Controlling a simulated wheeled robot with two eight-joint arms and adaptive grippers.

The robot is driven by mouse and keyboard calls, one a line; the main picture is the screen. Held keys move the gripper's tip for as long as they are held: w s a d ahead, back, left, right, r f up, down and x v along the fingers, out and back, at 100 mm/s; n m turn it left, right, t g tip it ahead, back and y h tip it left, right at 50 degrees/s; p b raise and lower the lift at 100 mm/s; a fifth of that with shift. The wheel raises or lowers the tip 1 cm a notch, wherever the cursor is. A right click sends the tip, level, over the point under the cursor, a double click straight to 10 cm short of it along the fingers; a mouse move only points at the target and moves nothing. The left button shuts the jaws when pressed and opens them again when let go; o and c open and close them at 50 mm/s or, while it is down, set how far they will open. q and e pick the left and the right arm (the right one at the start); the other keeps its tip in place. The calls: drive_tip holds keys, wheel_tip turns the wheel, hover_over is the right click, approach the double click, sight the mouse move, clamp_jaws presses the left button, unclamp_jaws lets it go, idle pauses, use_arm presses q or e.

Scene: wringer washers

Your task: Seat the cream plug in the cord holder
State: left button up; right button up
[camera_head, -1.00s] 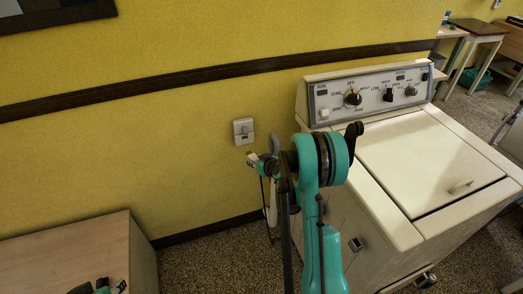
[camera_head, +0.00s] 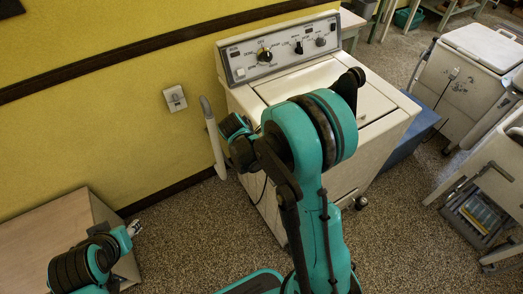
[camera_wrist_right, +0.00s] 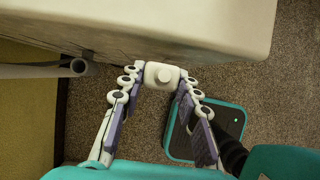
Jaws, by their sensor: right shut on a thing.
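The cream plug (camera_wrist_right: 162,75) sits between the fingertips of my right gripper (camera_wrist_right: 160,82), which is shut on it, in the right wrist view. The plug is close to the cream washer's side (camera_wrist_right: 200,25), but I cannot tell whether they touch. I cannot make out the cord holder. My left gripper (camera_head: 134,228) is at the lower left, too small to judge its jaws.
A wall outlet (camera_head: 175,98) is further left. A wooden cabinet (camera_head: 45,225) is lower left. Another washer (camera_head: 465,80) stands right.

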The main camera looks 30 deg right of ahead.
use_arm(q)
drive_tip(key=shift+s+d+r, duration=0.15)
drive_tip(key=shift+d+r, duration=0.15)
drive_tip(key=shift+d, duration=0.25)
use_arm(e)
drive_tip(key=shift+s+d+r+h, duration=0.15)
drive_tip(key=shift+s+d+r, duration=0.25)
drive_tip(key=shift+s, duration=0.25)
drive_tip(key=shift+s+d+r+h, duration=0.15)
drive_tip(key=shift+s+d+r, duration=0.2)
drive_tip(key=shift+s, duration=0.25)
use_arm(q)
drive_tip(key=shift+f, duration=0.15)
use_arm(e)
drive_tip(key=shift+a, duration=0.1)
use_arm(q)
drive_tip(key=shift+f+b, duration=2.8)
drive_tip(key=shift+f, duration=0.05)
use_arm(e)
drive_tip(key=shift+f, duration=3)
use_arm(q)
drive_tip(key=shift+f, duration=0.25)
drive_tip(key=shift+f+b, duration=1.75)
drive_tip(key=shift+b, duration=0.3)
use_arm(e)
drive_tip(key=shift+f, duration=1.7)
